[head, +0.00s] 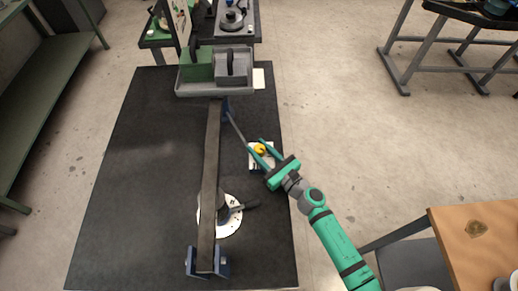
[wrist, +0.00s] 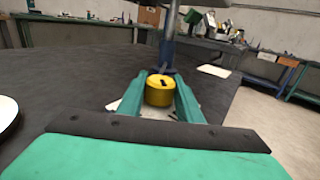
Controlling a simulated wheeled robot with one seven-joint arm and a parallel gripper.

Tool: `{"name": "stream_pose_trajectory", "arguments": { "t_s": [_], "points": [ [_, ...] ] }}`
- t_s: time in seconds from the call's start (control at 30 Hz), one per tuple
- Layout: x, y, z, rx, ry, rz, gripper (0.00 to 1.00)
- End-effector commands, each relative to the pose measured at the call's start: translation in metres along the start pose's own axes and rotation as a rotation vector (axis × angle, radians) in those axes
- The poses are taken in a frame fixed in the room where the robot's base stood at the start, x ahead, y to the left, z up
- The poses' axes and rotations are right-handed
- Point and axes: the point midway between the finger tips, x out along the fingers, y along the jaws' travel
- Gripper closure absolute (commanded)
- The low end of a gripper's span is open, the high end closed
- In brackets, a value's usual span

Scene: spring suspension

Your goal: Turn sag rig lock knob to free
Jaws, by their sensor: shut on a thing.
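The yellow lock knob (head: 260,149) sits on a small white plate (head: 254,161) on the right side of the black mat. In the wrist view the round yellow knob (wrist: 159,92) has a dark mark on its top and stands between the two green fingers. My gripper (head: 264,149) reaches it from the lower right and is shut on it; in the wrist view the fingers (wrist: 160,90) touch its sides. The white plate (wrist: 125,105) shows partly under the fingers. The knob's lettering, if any, is too small to read.
A long dark beam (head: 210,180) runs along the mat (head: 120,190) left of the knob. A white round dial (head: 232,222) with a dark handle lies beside it. A grey tray (head: 215,90) stands at the beam's far end. A wooden table (head: 475,240) is at lower right.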

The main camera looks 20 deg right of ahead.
Motion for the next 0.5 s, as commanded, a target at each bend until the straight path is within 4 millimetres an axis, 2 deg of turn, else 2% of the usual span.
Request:
{"name": "stream_pose_trajectory", "arguments": {
  "t_s": [0.2,0.5],
  "points": [
    [-0.0003,-0.0007,0.0025,0.003,-0.006,-0.165,0.9],
    [-0.0002,-0.0011,0.0009,0.002,-0.002,-0.299,0.9]
  ]
}}
